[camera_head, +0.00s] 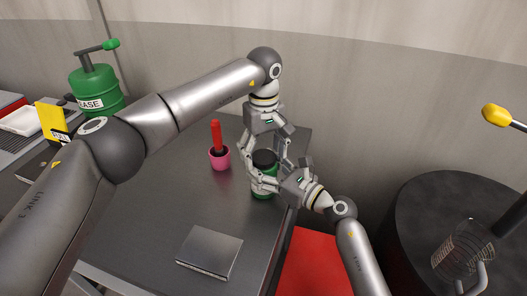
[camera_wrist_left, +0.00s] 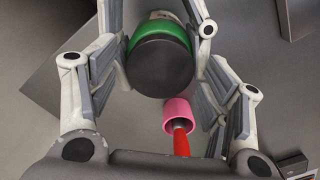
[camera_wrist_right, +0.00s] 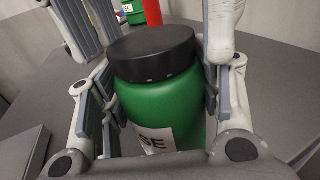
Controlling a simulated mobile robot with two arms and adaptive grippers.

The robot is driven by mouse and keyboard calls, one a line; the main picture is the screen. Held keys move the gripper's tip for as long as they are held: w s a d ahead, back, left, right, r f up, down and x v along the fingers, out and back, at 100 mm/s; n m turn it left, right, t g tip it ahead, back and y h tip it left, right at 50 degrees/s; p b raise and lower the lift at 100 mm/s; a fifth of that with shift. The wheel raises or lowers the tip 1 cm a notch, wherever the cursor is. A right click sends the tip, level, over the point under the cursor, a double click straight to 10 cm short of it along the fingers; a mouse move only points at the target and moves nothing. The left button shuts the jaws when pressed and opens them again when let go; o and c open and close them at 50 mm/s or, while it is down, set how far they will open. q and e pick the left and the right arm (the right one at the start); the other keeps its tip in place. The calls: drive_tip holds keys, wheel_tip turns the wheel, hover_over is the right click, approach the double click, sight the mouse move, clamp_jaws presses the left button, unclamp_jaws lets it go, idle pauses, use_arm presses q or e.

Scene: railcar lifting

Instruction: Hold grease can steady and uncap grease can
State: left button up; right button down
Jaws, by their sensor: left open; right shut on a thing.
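The grease can (camera_head: 264,191) is green with a black cap (camera_head: 264,158) and stands upright on the grey table near its right edge. In the right wrist view the can (camera_wrist_right: 165,105) sits between my right fingers, with its cap (camera_wrist_right: 152,54) on. My right gripper (camera_head: 268,178) is shut on the can's body from the right side. My left gripper (camera_head: 266,150) points down from above, open, with its fingers on both sides of the cap. In the left wrist view the cap (camera_wrist_left: 161,66) lies between those fingers, with gaps visible beside it.
A pink cup (camera_head: 219,160) holding a red-handled tool (camera_head: 216,136) stands left of the can. A flat metal box (camera_head: 209,251) lies in front. A large green grease container (camera_head: 96,88) stands at the far left. A black drum (camera_head: 440,210) is at right.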

use_arm(q)
wheel_tip(320, 180, up, 8)
drive_tip(key=shift+f, duration=4)
drive_tip(key=c, duration=1.1)
drive_tip(key=o, duration=1.1)
